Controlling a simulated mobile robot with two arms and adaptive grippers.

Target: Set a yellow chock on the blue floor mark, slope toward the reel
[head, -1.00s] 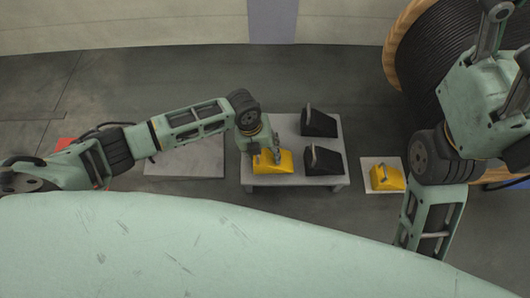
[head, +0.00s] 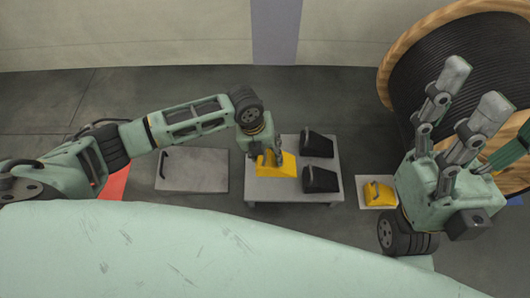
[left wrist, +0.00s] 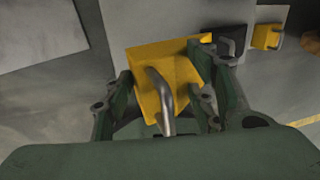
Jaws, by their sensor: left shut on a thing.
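My left gripper (head: 270,155) is shut on a yellow chock (head: 285,165) with a metal handle. In the head view this chock appears slightly raised over the grey low table (head: 285,195). The left wrist view shows the chock (left wrist: 140,62) between the fingers. A second yellow chock (head: 378,193) sits on a pale plate right of the table. The reel (head: 460,65), with black cable and wooden flanges, stands at upper right. A small blue patch (head: 515,201) shows at the right edge, mostly hidden; I cannot tell if it is the floor mark. My right gripper (head: 465,105) is open and empty, fingers up.
Two black chocks (head: 318,145) stand on the right part of the table. A grey plate with a handle (head: 195,172) lies left of the table, and a red patch (head: 115,183) is by my left arm. Bare floor lies behind the table.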

